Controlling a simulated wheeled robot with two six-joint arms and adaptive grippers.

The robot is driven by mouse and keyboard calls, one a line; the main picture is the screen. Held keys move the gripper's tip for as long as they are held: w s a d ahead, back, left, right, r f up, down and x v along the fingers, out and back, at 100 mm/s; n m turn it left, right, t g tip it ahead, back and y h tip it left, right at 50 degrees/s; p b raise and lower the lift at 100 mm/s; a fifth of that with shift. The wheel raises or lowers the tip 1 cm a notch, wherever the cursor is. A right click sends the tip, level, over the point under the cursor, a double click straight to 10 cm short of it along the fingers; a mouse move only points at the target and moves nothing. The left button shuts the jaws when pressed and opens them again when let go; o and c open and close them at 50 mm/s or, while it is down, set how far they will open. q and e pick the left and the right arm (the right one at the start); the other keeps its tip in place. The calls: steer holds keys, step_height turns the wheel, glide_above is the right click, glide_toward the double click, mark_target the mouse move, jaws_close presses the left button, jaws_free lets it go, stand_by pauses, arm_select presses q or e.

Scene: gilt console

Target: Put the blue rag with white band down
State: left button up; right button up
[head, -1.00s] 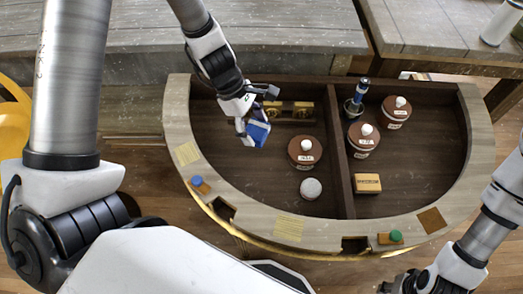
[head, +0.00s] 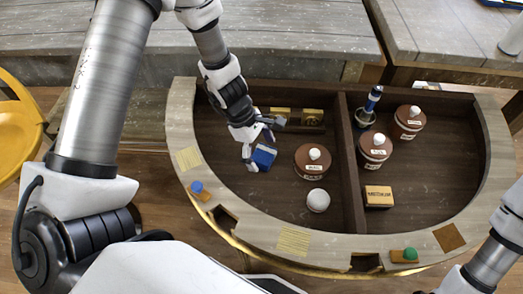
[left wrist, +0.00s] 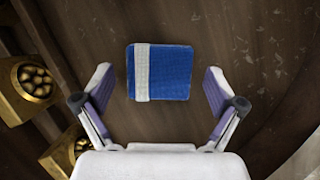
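The blue rag with white band (left wrist: 168,72) lies flat and folded on the dark floor of the console's left compartment, its white band at the left in the left wrist view. The rag also shows in the head view (head: 264,157). My left gripper (head: 256,150) is open just above it; in the left wrist view its two fingers (left wrist: 162,92) stand apart on either side of the rag, with gaps between. My right gripper is not clearly in view; only part of my right arm shows at the lower right of the head view.
A gilt block with round holes (head: 297,116) lies behind the rag. A brown lidded jar (head: 312,164) and a white ball (head: 318,200) stand to its right. A divider (head: 351,170) separates the right compartment, with jars (head: 374,152) and a matchbox (head: 378,196).

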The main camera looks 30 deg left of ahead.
arm_select(q)
steer(key=p+v, duration=0.9)
steer(key=v, duration=0.3)
steer(key=shift+r+p, duration=0.2)
steer(key=shift+p, duration=0.2)
